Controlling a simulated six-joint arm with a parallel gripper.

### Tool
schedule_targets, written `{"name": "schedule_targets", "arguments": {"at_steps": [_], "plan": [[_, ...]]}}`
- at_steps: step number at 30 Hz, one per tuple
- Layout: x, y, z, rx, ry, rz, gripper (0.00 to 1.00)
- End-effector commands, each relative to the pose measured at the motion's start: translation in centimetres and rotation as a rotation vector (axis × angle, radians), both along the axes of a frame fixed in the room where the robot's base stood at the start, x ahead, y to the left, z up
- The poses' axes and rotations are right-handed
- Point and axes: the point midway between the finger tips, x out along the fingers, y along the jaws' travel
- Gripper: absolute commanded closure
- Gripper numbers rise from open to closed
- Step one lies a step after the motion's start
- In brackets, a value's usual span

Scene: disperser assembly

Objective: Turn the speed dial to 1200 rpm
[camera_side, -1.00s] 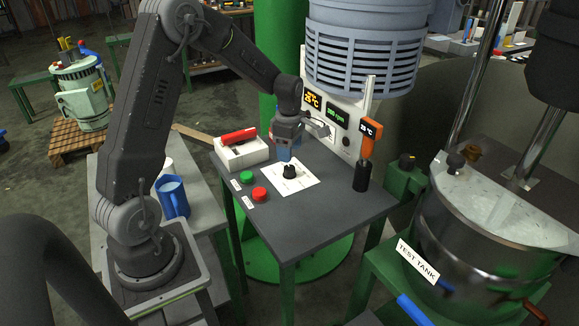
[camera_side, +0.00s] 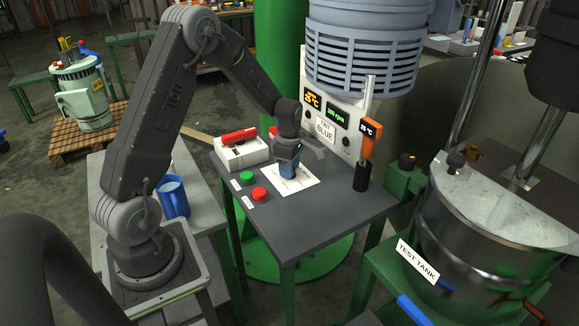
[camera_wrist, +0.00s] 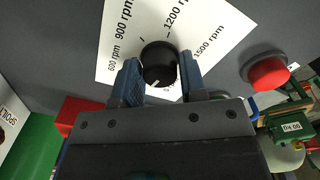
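The speed dial (camera_wrist: 158,65) is a round black knob on a white scale card (camera_wrist: 118,71). The card shows 600, 900, 1200 and 1500 rpm, and a lower label is partly hidden. The knob's white mark points down in the wrist view, toward my gripper body, away from the 1200 rpm label (camera_wrist: 178,14). My gripper (camera_wrist: 161,66) has one blue finger on each side of the knob. I cannot tell whether the fingers touch it. In the side view my gripper (camera_side: 289,176) is low over the card and hides the dial.
A green button (camera_side: 247,177) and a red button (camera_side: 259,194) sit left of the card. A white box with a red top (camera_side: 240,148) stands behind them. An orange-topped thermometer (camera_side: 366,145) stands at the right. The panel has a green rpm display (camera_side: 338,113). The table front is clear.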

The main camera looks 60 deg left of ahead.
Motion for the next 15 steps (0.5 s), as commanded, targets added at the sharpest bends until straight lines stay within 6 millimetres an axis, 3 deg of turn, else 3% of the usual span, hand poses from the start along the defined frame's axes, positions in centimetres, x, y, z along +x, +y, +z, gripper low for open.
{"name": "schedule_targets", "arguments": {"at_steps": [8, 15], "plan": [[0.01, 0.01, 0.03, 0.000, 0.000, 0.000, 0.88], [0.01, 0.01, 0.04, 0.000, 0.000, -0.020, 0.89]]}}
